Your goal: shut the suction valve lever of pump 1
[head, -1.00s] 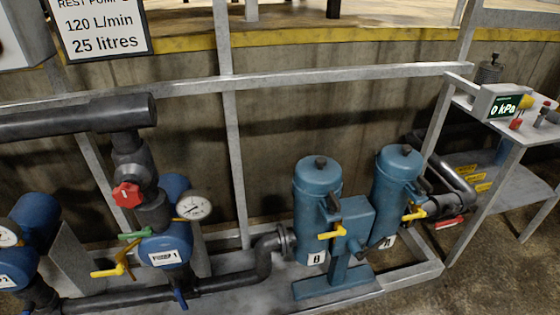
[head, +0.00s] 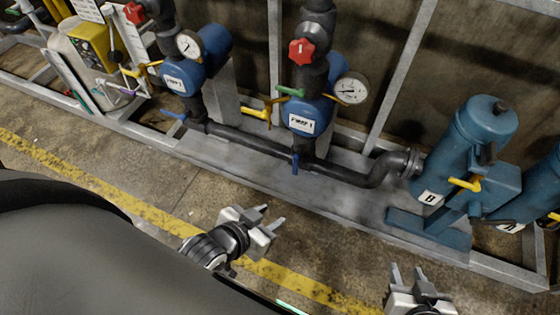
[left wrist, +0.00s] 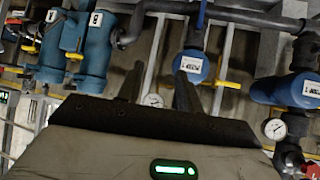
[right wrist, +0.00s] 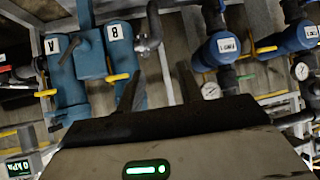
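The pump nearer the strainers (head: 306,117) is blue, with a label that seems to read PUMP 1. It also shows in the left wrist view (left wrist: 192,66). A blue lever (head: 295,163) points down on the dark pipe below it. A yellow lever (head: 256,112) sits at its left, and a green lever (head: 290,92) and red knob (head: 301,50) above. No tag naming the suction valve is readable. My left gripper (head: 272,217) is open and empty, in front of the pump frame, apart from the levers. My right gripper (head: 407,268) is open and empty, further right.
A second blue pump (head: 182,78) with its own blue lever (head: 174,115) stands to the left. Blue strainer B (head: 470,140) stands right of pump 1. The grey frame's front rail (head: 250,176) edges the skid. Floor with a yellow line (head: 130,204) lies in front.

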